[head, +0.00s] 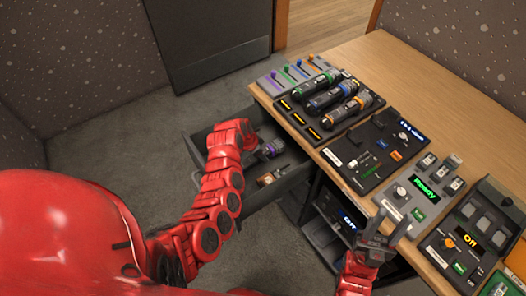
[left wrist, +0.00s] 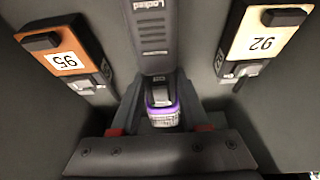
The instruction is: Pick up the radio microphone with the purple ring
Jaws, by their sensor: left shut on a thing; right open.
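The radio microphone with the purple ring (head: 270,148) lies in the open drawer (head: 196,152) at the desk's left side. In the left wrist view the purple-ringed microphone (left wrist: 152,40) shows its dark body with upside-down "Locked" lettering, the purple ring and a grey mesh head. My left gripper (left wrist: 160,108) is shut on it, with one finger on each side near the ring. In the head view my red left arm reaches into the drawer and its fingers are mostly hidden. My right gripper (head: 380,232) is open and empty beside the desk's front edge.
The drawer also holds an orange-labelled item "95" (left wrist: 68,58) and a cream-labelled one "92" (left wrist: 265,42), one on each side. A rack (head: 284,108) on the desk holds green, blue and orange-ringed microphones. Control panels (head: 372,150) line the front edge; bare wood (head: 430,100) lies behind.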

